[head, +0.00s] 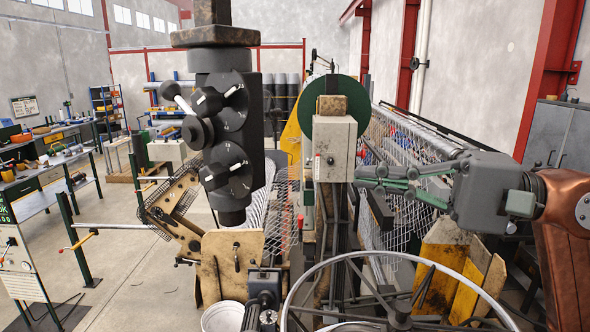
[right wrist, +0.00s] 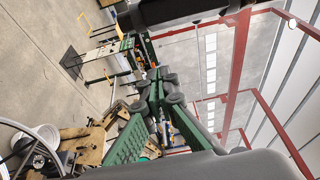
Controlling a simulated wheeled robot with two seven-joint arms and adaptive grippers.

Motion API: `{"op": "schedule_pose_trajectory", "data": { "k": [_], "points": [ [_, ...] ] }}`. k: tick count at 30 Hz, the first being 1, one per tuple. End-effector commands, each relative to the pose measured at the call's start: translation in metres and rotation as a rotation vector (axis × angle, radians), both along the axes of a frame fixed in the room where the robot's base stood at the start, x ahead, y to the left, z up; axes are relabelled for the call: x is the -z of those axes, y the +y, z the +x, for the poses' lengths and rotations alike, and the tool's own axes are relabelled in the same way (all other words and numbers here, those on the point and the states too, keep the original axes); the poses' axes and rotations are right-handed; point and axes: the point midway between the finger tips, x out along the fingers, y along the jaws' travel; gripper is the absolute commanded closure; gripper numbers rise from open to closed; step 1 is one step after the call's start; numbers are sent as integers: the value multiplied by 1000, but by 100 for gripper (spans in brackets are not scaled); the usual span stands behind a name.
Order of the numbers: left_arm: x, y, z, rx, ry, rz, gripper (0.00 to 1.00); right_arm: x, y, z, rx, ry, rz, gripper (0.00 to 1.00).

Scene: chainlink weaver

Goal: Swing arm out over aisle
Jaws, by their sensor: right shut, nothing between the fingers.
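My right gripper (head: 368,178) comes in from the right in the head view. Its green fingers are closed and empty, with the tips beside the grey control box (head: 335,150) on the machine's post. I cannot tell whether they touch it. In the right wrist view the fingertips (right wrist: 170,88) point away from the camera. The weaving machine has a dark head with several dials (head: 229,140) left of centre. A tan slotted arm (head: 172,212) sticks out to its left. The aisle floor (head: 125,250) lies left of the machine. My left gripper is not in view.
Woven wire mesh (head: 415,150) runs back behind my right gripper. A large metal ring (head: 390,256) and a white bucket (head: 222,316) are at the front.

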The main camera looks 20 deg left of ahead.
Motion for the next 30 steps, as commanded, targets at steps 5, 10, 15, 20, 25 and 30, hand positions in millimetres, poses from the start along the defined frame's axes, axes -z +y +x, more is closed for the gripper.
{"op": "schedule_pose_trajectory", "data": {
  "k": [5, 10, 15, 20, 25, 30],
  "points": [
    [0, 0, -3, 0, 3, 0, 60, 0, -1, 1, 3, 2, 1, 100],
    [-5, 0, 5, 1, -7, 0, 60, -1, 11, 2, 2, 3, 2, 100],
    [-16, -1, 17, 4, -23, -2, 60, -3, 42, 3, -2, 3, 1, 100],
    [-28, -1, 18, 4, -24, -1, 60, -3, 76, 5, -3, 4, 1, 100],
    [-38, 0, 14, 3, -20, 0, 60, -3, 103, 1, -2, 1, 2, 100],
    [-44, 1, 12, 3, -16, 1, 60, -1, 109, -20, 0, 1, 1, 100]
  ]
}}
